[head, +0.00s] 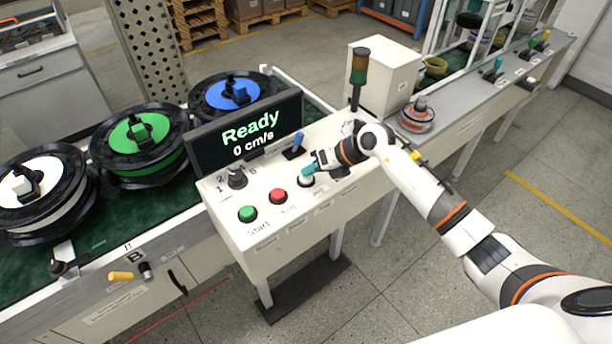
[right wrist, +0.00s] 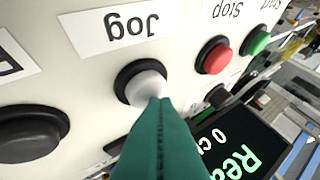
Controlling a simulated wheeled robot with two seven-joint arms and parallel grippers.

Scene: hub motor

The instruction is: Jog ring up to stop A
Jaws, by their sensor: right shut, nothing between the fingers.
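A white jog button (head: 306,181) sits on the control panel, right of the red stop button (head: 278,196). My right gripper (head: 309,171) is shut and empty, its green fingertips at the jog button. In the right wrist view the fingertips (right wrist: 161,104) overlap the lower edge of the white jog button (right wrist: 145,82); I cannot tell whether it is pressed in. Large black-rimmed rings with white (head: 40,190), green (head: 140,143) and blue (head: 232,92) centres lie on the green conveyor. The screen (head: 248,134) reads Ready, 0 cm/s. I see no label for stop A. My left gripper is out of view.
A green start button (head: 247,213), a black selector knob (head: 237,179) and a blue-topped lever (head: 296,146) share the panel. A plate marked B (head: 134,257) is on the conveyor's front side. A signal tower (head: 359,75) stands behind the panel. Floor at the lower right is clear.

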